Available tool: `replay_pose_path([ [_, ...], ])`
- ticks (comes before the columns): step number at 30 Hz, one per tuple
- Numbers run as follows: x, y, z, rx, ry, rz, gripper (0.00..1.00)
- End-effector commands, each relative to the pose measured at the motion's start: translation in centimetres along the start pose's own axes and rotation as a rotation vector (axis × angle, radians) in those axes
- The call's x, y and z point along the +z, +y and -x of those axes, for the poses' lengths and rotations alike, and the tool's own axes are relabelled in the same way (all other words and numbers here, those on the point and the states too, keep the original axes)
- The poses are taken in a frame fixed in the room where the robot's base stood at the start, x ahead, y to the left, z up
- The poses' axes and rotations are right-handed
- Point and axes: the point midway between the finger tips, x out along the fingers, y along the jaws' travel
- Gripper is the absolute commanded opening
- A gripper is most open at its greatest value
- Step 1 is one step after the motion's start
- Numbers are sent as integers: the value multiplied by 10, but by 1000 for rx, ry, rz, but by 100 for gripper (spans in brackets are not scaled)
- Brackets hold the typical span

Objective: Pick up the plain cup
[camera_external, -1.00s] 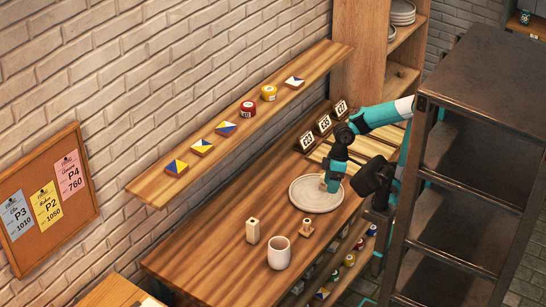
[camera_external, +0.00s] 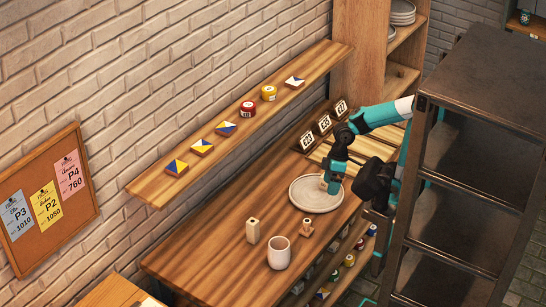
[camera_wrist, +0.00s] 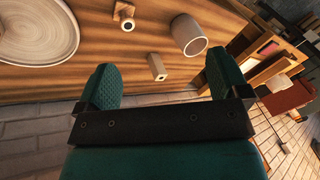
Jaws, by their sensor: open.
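The plain cup (camera_external: 279,253) is a pale, undecorated cup standing upright near the front edge of the wooden table (camera_external: 205,270). It also shows in the wrist view (camera_wrist: 188,34), at the upper middle right. My gripper (camera_external: 330,184) is over the round plate (camera_external: 315,195), behind and to the right of the cup and well apart from it. In the wrist view my gripper (camera_wrist: 160,85) has its two teal fingers spread wide with nothing between them in its grip.
A shelf (camera_external: 225,135) with tiles and paint jars runs along the wall. A dark rack (camera_external: 480,130) stands at the right.

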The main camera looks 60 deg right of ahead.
Motion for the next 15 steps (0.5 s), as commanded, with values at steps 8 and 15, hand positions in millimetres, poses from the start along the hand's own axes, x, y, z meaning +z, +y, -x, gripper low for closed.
replay_pose_path([
  [8, -3, -1, -1, -1, 5, 13, 100],
  [15, -51, -33, -34, 14, 127, 308, 100],
])
